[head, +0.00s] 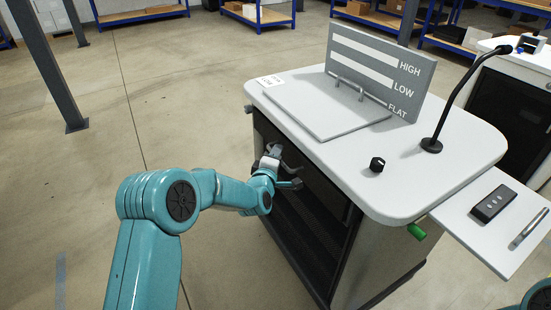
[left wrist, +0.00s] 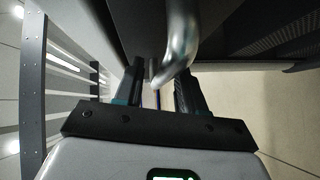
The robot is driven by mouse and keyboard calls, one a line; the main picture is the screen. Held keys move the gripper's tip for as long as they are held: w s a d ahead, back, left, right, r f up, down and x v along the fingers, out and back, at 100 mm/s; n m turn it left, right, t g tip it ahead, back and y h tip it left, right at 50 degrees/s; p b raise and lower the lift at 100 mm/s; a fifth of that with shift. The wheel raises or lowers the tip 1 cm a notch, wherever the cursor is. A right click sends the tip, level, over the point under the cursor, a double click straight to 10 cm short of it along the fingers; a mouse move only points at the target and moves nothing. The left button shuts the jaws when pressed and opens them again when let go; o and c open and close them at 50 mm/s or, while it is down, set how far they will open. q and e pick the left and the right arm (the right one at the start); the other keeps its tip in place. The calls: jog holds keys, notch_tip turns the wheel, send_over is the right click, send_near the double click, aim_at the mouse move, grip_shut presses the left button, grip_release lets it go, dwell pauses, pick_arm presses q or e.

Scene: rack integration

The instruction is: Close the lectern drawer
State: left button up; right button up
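The lectern (head: 455,170) has a light grey top and a dark shelved front (head: 310,215). I cannot tell for sure which part is the drawer; a flat white leaf (head: 475,228) sticks out from its right side. My left gripper (head: 287,168) is at the upper part of the dark front, below the top's edge. In the left wrist view its two dark fingers (left wrist: 158,85) stand apart, with a curved metal handle (left wrist: 181,45) just ahead of and partly between them. Contact cannot be told. My right gripper is out of view; only a teal piece of that arm shows at the bottom right.
On the lectern stand a sloped panel (head: 325,102), a HIGH/LOW/FLAT board (head: 375,65), a black knob (head: 377,164) and a gooseneck microphone (head: 445,105). The leaf holds a remote (head: 493,203) and a pen (head: 531,226). A green piece (head: 416,232) sits under the top.

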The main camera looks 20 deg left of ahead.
pick_arm(q)
jog(key=shift+s, duration=0.1)
jog(key=s+d+r, duration=0.1)
jog(key=s+r, duration=0.1)
jog(key=s, duration=1.4)
jog(key=shift+d, duration=0.25)
jog(key=shift+r, duration=0.1)
jog(key=s+d+f+m+g+h, duration=0.1)
jog(key=s+d+f+m+g, duration=0.25)
jog(key=s+f, duration=0.4)
jog(key=s+d+f+m+g+h, duration=0.2)
jog(key=s+f+g, duration=0.2)
jog(key=f, duration=0.6)
jog(key=s+d+f+m+g+h, duration=0.1)
jog(key=s+d+f+m+g, duration=0.2)
jog(key=s+f, duration=0.45)
jog(key=s+d+f+m+g+h, duration=0.1)
jog(key=s+d+f+m+g, duration=0.15)
jog(key=s+m+g, duration=0.45)
notch_tip(320, 180, up, 17)
jog(key=s+t+p, duration=0.1)
jog(key=p, duration=1.6)
jog(key=shift+a+p, duration=0.35)
jog(key=shift+p, duration=0.05)
